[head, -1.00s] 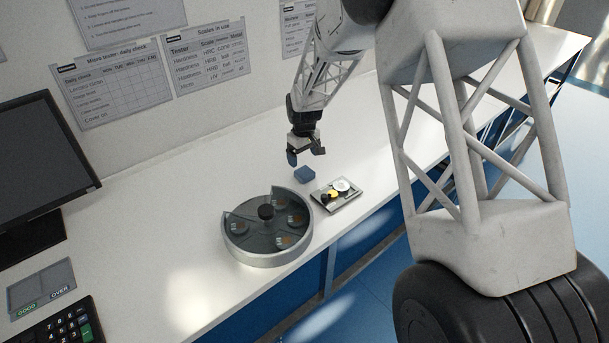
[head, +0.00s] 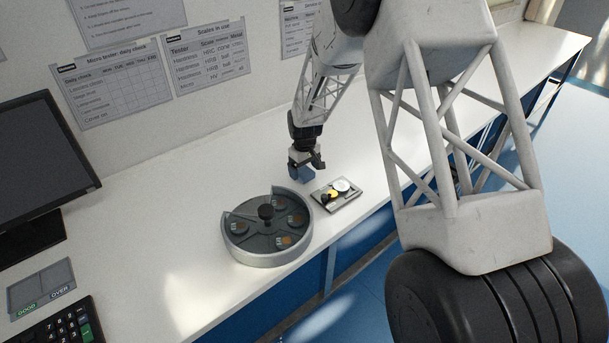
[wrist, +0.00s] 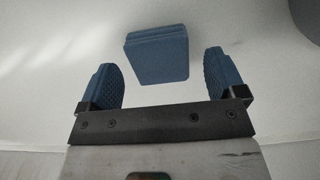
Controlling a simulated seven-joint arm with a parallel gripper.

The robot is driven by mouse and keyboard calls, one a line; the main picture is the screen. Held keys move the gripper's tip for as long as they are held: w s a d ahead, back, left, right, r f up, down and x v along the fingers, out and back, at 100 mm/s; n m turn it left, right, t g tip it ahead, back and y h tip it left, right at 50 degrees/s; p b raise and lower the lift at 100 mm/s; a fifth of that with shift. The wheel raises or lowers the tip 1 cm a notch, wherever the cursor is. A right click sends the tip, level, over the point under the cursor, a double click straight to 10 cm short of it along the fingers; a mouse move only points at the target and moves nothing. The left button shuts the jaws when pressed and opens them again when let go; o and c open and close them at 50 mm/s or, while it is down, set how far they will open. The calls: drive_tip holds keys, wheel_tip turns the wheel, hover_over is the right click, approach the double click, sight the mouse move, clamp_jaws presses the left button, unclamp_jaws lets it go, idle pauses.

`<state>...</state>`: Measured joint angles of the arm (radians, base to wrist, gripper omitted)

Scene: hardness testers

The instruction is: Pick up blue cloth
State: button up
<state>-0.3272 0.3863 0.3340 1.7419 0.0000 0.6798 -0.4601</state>
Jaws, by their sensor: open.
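The blue cloth (wrist: 157,55) is a folded, block-like stack lying on the white bench. In the wrist view it sits just ahead of and between the two blue pads of my open gripper (wrist: 165,78), apart from both. In the head view my gripper (head: 304,168) is low over the bench, right at the cloth. The gripper partly hides the cloth (head: 301,175) there. Nothing is held.
A round grey tray (head: 262,257) with a black knob and several samples stands left of the cloth. A small plate (head: 351,201) with white and yellow pieces lies close on its right. A monitor (head: 40,165) and keypad (head: 67,326) are at left. The bench between is clear.

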sight(304, 171)
drive_tip(key=shift+f, duration=1)
drive_tip(key=c, duration=1.1)
drive_tip(key=shift+o, duration=0.2)
drive_tip(key=shift+r, duration=5.05)
